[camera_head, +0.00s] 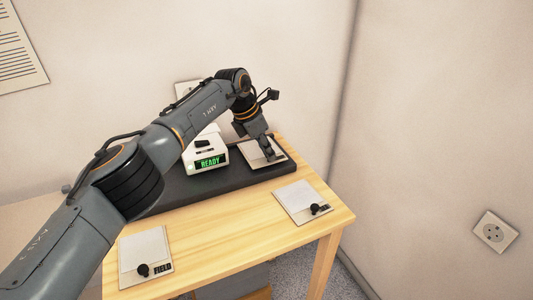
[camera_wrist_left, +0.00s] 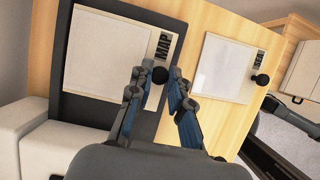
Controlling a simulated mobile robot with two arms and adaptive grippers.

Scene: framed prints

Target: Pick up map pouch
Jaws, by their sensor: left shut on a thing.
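The map pouch (camera_wrist_left: 110,50) is a flat pale pouch with a dark MAP label and a black round knob (camera_wrist_left: 160,75). It lies on a black mat (camera_wrist_left: 69,100) and also shows in the head view (camera_head: 254,154) at the mat's right end, partly hidden by my arm. My left gripper (camera_wrist_left: 160,78) reaches down to the pouch's edge, its fingers closed on the knob from both sides. In the head view the left gripper (camera_head: 268,150) covers the knob and label. The pouch appears flat on the mat.
A white device (camera_head: 208,154) with a green READY display stands on the mat beside the pouch. Another pouch with a knob (camera_head: 300,202) lies near the table's right edge. A FIELD pouch (camera_head: 145,256) lies front left. Bare wood (camera_head: 230,232) lies between them. Walls stand behind and right.

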